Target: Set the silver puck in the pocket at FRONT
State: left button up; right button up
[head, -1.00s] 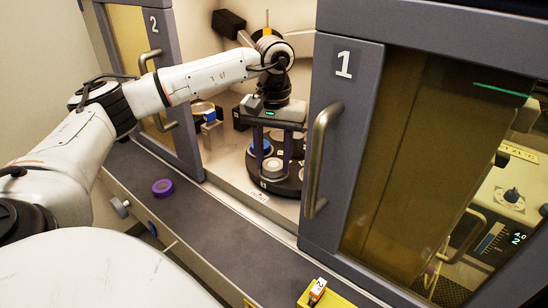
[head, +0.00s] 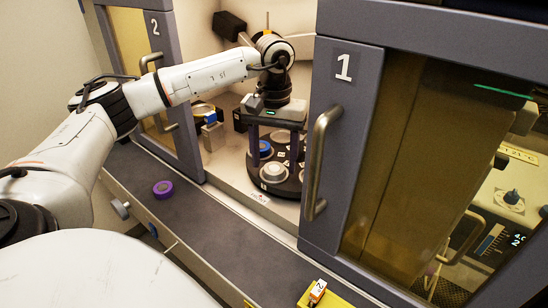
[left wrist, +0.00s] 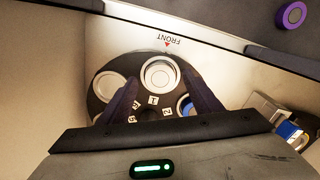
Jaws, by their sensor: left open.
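The dark round carousel (head: 262,182) stands in the open bay, with pale round pockets and number tags. The silver puck (head: 274,171) sits in the carousel pocket on the side of the FRONT label (left wrist: 167,42); it shows as a pale ringed disc in the left wrist view (left wrist: 160,75). It looks flat, but I cannot tell if it is fully seated. My left gripper (head: 274,140) is above the carousel, open and empty, its two dark fingers spread apart and clear of the puck. My right gripper is not in view.
A blue piece (left wrist: 185,105) and another pale disc (left wrist: 107,87) are also on the carousel. A purple puck (head: 163,188) lies on the grey ledge. Door 1 (head: 344,130), with its handle, stands close right of my left gripper.

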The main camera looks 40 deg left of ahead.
aim_at(274, 168)
pick_arm(q)
notch_tip(274, 168, up, 7)
dwell(0.8)
jog(key=shift+f, duration=0.1)
